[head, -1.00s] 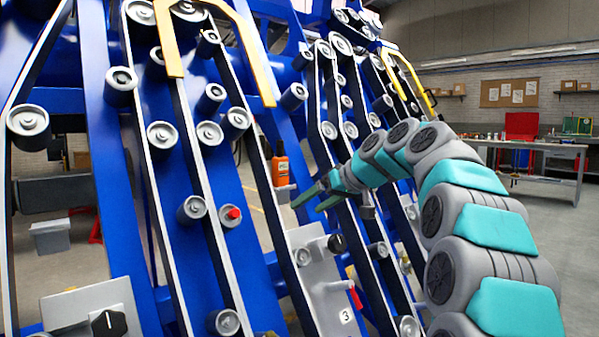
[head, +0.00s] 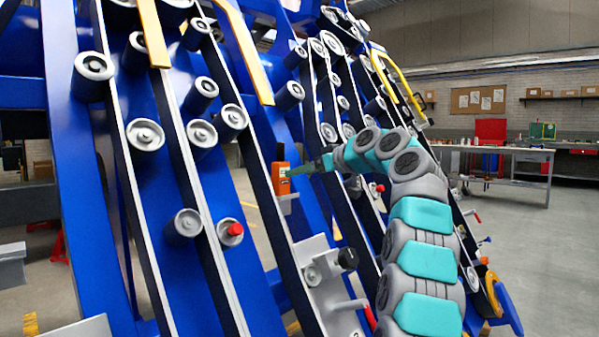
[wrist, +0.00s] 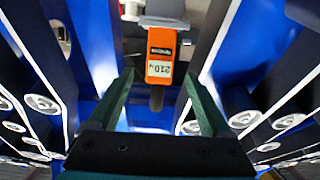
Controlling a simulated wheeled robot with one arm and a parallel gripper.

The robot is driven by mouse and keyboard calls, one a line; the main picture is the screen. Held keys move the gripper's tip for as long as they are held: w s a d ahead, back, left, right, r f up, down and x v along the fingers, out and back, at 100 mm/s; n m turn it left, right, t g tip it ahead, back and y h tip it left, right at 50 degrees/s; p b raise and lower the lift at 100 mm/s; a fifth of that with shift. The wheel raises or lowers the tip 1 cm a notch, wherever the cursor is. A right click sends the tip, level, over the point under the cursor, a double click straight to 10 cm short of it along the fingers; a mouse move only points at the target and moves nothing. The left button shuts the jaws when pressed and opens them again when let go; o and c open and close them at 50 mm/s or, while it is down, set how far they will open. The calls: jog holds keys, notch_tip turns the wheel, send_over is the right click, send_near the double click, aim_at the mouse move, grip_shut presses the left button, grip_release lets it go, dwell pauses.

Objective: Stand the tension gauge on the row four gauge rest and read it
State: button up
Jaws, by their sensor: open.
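The orange tension gauge (head: 281,178), with a dark upper end, stands upright on a small grey ledge (head: 288,202) between the blue frame beams. My gripper (head: 300,171) is open, its green fingers pointing at the gauge from the right. In the wrist view the gauge (wrist: 160,54) lies ahead, in line with the gap between my open fingers (wrist: 158,88), and nothing is visibly clamped. Its pale display faces the wrist camera; the digits look like 210, but are too small to be sure. No row four marking is legible.
Belts and grey rollers (head: 145,134) run along the blue frame on both sides of the gauge. A grey plate with a black knob (head: 347,258) sits below it. A yellow guard (head: 245,50) is above. A workbench (head: 507,155) stands at the back right, with open floor before it.

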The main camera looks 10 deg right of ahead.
aim_at(284, 155)
jog(key=shift+p+x, duration=1.9)
jog(key=shift+x, duration=2.95)
jog(key=shift+s, duration=0.1)
jog(key=shift+c, duration=0.4)
grip_shut()
jog(key=shift+r+p, duration=2.9)
jog(key=shift+r, duration=0.1)
